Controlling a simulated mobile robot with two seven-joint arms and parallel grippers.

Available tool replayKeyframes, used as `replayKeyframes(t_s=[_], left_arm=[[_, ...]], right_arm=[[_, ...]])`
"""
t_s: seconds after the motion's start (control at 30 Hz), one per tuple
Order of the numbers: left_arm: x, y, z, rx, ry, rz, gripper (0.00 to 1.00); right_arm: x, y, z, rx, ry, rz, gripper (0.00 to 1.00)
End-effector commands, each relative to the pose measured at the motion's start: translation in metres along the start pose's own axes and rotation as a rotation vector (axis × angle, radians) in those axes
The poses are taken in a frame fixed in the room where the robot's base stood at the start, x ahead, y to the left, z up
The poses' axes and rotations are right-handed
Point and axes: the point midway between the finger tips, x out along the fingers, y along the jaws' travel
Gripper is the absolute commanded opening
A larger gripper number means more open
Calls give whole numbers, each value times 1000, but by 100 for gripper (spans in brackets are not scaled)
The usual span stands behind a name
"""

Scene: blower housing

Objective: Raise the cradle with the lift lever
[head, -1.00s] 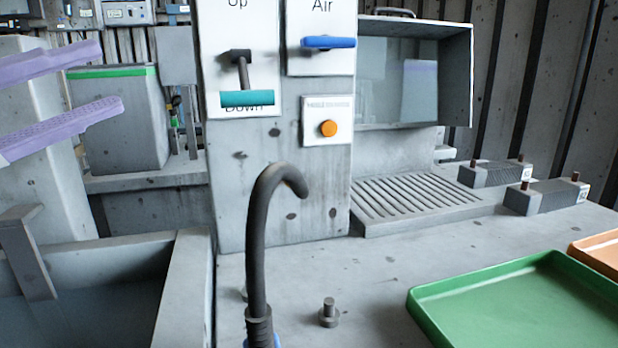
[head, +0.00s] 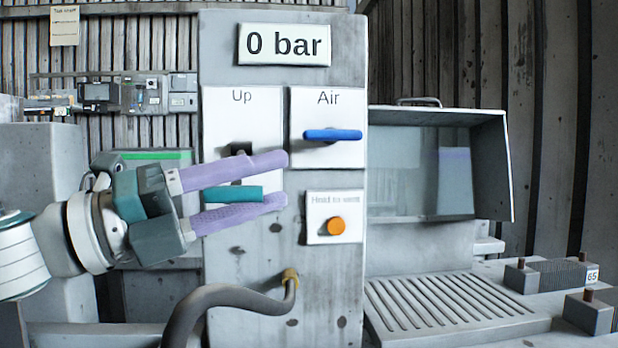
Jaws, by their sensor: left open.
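The lift lever's teal handle (head: 236,194) is on a white plate on the grey control column, below the word "Up". Its dark pivot (head: 240,149) is higher up, so the handle hangs in the lower position. My left gripper (head: 283,180) has come in from the left with its two lilac fingers apart. In the picture the handle lies between the fingers, close to the lower one. I cannot tell whether they touch. The gripper hides part of the plate and its lower label. I cannot make out the cradle. My right gripper is not in view.
Beside the lever plate is a blue Air handle (head: 333,135), set level. Below it is an orange button (head: 336,226). A "0 bar" display (head: 284,44) tops the column. A dark hose (head: 218,298) joins the column low down. A slatted grate (head: 450,303) lies to the right.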

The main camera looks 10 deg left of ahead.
Motion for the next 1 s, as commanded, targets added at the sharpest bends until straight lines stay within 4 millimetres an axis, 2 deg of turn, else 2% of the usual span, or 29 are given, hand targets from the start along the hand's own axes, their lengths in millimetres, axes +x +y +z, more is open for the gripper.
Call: replayKeyframes(t_s=[0.27,0.7,1.0], left_arm=[[1,0,0,0,0,0,49],[1,0,0,-1,0,0,0],[1,0,0,-1,0,0,0]], right_arm=[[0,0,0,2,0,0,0],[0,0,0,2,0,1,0],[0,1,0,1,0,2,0]])
